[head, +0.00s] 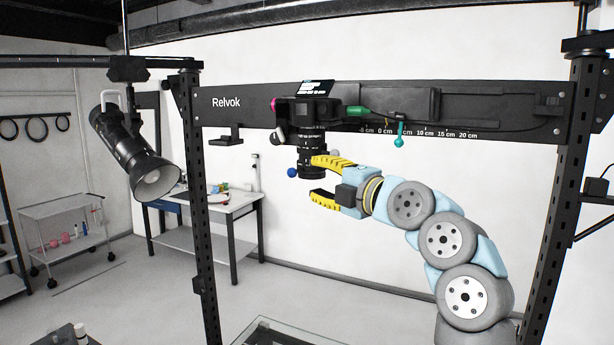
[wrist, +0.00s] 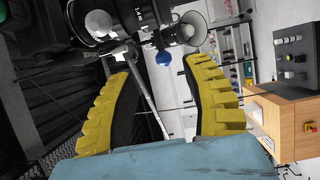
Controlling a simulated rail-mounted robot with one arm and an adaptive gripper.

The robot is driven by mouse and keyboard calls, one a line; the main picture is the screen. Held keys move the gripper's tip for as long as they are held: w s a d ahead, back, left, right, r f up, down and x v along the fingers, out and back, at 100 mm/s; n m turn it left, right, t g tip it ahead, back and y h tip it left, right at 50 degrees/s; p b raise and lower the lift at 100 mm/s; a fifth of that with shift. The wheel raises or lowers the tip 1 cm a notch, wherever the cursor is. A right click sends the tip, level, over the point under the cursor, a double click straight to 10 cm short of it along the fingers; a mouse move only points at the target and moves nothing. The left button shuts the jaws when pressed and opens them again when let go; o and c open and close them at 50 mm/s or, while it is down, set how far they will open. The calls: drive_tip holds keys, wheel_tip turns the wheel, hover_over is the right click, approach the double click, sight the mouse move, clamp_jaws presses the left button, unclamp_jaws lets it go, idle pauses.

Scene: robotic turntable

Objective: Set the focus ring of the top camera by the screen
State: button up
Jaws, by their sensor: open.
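The top camera (head: 308,113) is a black body mounted on the dark horizontal beam, its lens (head: 311,148) pointing down. A small tilted screen (head: 316,87) sits on top; its text is too small to read. A blue ball knob (head: 292,172) sticks out on the left of the lower lens; I take it to be on a ring of the lens. My gripper (head: 316,179) is open and empty, right of and just below the lens; its upper finger overlaps the lens bottom in the head view. In the wrist view the lens (wrist: 150,14) and blue knob (wrist: 163,58) show beyond the open fingers.
A studio lamp (head: 135,155) hangs at left, beside a black upright post (head: 205,210). A glass-topped table (head: 275,332) lies below. Space under the lens is clear.

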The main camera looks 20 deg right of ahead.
drive_tip(key=shift+v, duration=2.05)
drive_tip(key=shift+a+f, duration=0.1)
